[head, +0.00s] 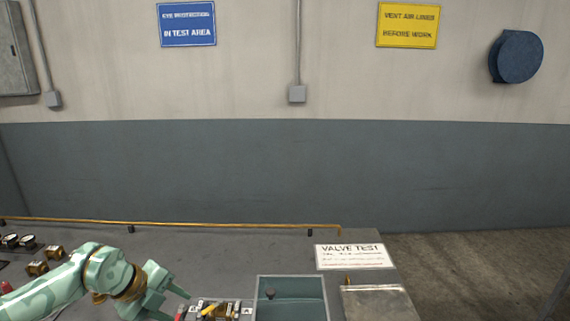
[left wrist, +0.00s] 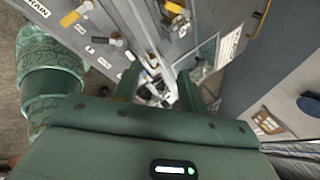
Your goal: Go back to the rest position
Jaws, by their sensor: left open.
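My left gripper (head: 172,300) is at the lower left of the head view, over the grey bench (head: 200,246). Its green fingers stand apart with nothing seen between them. They also show in the left wrist view (left wrist: 160,90). A brass valve assembly with a yellow handle (head: 214,309) is just right of the gripper, cut off by the bottom edge of the head view. I cannot tell whether the fingers touch it. My right gripper is in neither view.
A teal bin (head: 290,283) with a dark knob-like item inside is right of the valve. A VALVE TEST card (head: 350,256) and a metal plate (head: 380,303) lie near the bench's right end. A brass pipe (head: 180,223) runs along the back. Gauges (head: 18,241) and brass fittings (head: 38,268) are at left.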

